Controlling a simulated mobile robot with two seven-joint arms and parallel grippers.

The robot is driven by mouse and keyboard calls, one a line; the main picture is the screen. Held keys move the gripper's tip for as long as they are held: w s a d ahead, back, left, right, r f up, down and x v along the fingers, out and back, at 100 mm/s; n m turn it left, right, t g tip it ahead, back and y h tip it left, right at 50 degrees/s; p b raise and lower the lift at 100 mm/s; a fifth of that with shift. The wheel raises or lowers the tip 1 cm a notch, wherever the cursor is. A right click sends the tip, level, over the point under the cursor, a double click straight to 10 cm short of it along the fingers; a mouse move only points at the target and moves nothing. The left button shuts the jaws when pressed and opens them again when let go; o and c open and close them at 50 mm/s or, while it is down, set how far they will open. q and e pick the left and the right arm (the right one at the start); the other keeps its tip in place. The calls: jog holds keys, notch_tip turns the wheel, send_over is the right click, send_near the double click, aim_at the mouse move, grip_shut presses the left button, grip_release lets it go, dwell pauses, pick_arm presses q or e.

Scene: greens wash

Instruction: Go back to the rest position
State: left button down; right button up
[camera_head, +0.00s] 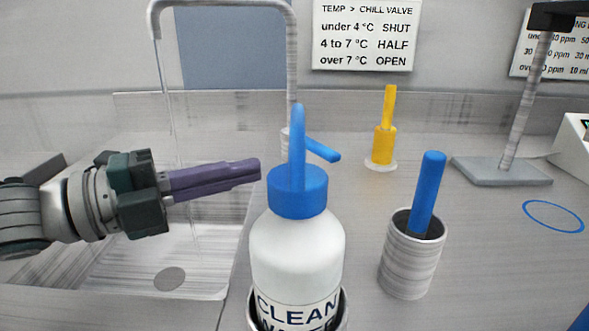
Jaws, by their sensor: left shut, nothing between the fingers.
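My left gripper (256,172) comes in from the left over the sink (150,262). Its purple fingers are closed together with nothing between them and point right. The fingertips are just left of the blue-capped white bottle (296,250), at about the height of its cap; whether they touch it I cannot tell. The bottle stands upright in a metal holder (342,312) and its label starts with "CLEAN". My right gripper is not clearly in view; only a small blue piece shows at the lower right edge.
A metal cup (408,270) holds a blue-handled tool (428,190). Behind are a yellow object (385,140), a tap (292,60) with a blue lever (322,151) and running water, and a stand (500,170). A blue ring (553,202) marks clear counter at right.

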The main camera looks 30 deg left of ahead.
pick_arm(q)
jog(key=d+v, duration=0.1)
jog(key=v, duration=0.5)
jog(key=s+d+r+n+g+y+p, duration=0.3)
jog(key=s+d+n+g+y+p, duration=0.25)
jog(key=n+p, duration=0.5)
jog(key=s+d+r+n+g+y+p, duration=0.2)
jog(key=s+r+n+g+y+p, duration=0.25)
jog(key=s+n+g+p, duration=0.6)
notch_tip(320, 180, up, 36)
jog(key=w+n+t+p, duration=0.1)
jog(key=t+p, duration=0.3)
jog(key=p, duration=3)
jog(key=shift+w+n+t, duration=0.25)
jog(key=shift+n+t, duration=0.15)
jog(key=shift+n, duration=0.1)
